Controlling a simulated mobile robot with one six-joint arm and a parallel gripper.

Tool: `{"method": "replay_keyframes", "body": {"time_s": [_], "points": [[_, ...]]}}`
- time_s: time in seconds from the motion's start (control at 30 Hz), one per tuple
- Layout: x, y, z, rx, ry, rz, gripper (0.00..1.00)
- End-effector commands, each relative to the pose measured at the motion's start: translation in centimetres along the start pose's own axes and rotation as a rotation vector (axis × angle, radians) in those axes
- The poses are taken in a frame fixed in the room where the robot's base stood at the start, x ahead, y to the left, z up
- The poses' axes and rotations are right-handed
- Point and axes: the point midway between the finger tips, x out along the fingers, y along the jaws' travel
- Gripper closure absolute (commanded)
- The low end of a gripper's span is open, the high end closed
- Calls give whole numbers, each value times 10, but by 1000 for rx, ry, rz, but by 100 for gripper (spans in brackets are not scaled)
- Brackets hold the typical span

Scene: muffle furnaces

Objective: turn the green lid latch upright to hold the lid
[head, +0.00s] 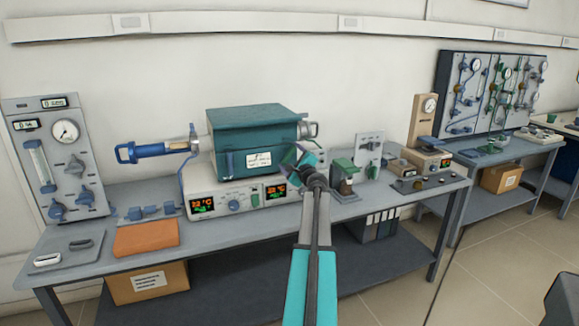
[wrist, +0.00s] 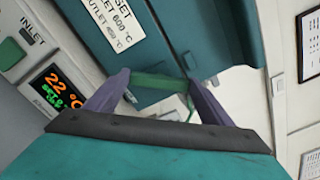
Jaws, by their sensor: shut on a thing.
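The teal furnace box (head: 250,135) with its lid (head: 250,113) stands on a pale control base on the bench. The lid looks closed. My gripper (head: 303,160) is at the front right of the box. In the wrist view, its two purple-grey fingers (wrist: 160,80) sit at either end of the green latch (wrist: 160,84) and are shut on it. The latch lies across the gap between the fingers, against the teal front. In the head view my gripper mostly hides the latch, so its exact angle is hard to tell.
The control base's display (wrist: 57,90) is close on the left in the wrist view. A blue-handled tube (head: 155,150) sticks out left of the furnace. A green-topped device (head: 345,172) stands just right of my gripper. An orange pad (head: 146,237) lies at the bench's front left.

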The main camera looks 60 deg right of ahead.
Motion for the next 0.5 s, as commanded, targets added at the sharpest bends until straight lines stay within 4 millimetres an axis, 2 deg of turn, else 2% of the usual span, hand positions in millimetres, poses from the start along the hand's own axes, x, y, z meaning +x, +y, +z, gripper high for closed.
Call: {"method": "replay_keyframes", "body": {"time_s": [0.5], "points": [[2, 4, -1, -332, -4, -3, 47]]}}
